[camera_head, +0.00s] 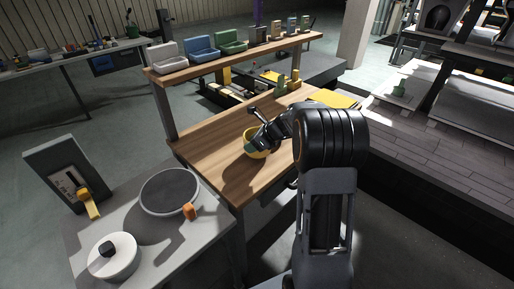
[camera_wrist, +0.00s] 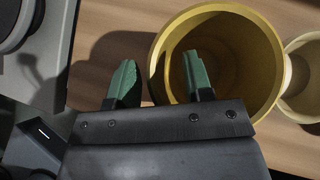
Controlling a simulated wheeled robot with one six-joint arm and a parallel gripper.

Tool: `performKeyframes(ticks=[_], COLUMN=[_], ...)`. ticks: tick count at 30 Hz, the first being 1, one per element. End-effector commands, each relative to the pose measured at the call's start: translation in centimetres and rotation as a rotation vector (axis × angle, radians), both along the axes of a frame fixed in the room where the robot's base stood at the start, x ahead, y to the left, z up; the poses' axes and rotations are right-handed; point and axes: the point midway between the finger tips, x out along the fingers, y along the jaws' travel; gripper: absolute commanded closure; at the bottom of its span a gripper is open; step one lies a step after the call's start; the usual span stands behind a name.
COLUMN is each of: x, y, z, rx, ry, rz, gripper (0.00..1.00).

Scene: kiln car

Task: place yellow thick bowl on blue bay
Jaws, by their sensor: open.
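A yellow thick-walled bowl (camera_head: 258,155) stands on the wooden bench, partly hidden by my gripper. It also shows in the wrist view (camera_wrist: 242,62), open side toward the camera. My gripper (camera_wrist: 160,62) is open with green fingers. Its right finger overlaps the bowl's mouth and its left finger is outside, so the near-left wall lies between them in the picture. I cannot tell how deep the finger reaches. A blue bin (camera_head: 201,50) sits on the raised shelf between a white bin (camera_head: 166,60) and a green bin (camera_head: 231,43); I cannot tell if it is the blue bay.
A second, paler bowl (camera_wrist: 304,82) stands close to the yellow bowl's right. The wooden bench (camera_head: 205,148) is clear to the left. A grey table (camera_head: 140,235) with a round dark disc (camera_head: 169,190) adjoins it. Yellow sheets (camera_head: 333,98) lie at the bench's far right.

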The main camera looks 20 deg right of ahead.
Motion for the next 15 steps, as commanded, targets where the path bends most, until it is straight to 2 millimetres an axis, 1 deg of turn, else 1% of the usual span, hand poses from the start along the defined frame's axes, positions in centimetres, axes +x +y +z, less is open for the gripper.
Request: performKeyframes(ticks=[2, 15], x=[-0.01, -0.03], y=[-0.02, -0.01], z=[0.04, 0.06], rx=[0.000, 0.000], ry=[0.000, 0.000], rz=[0.000, 0.000], gripper=[0.54, 0.96])
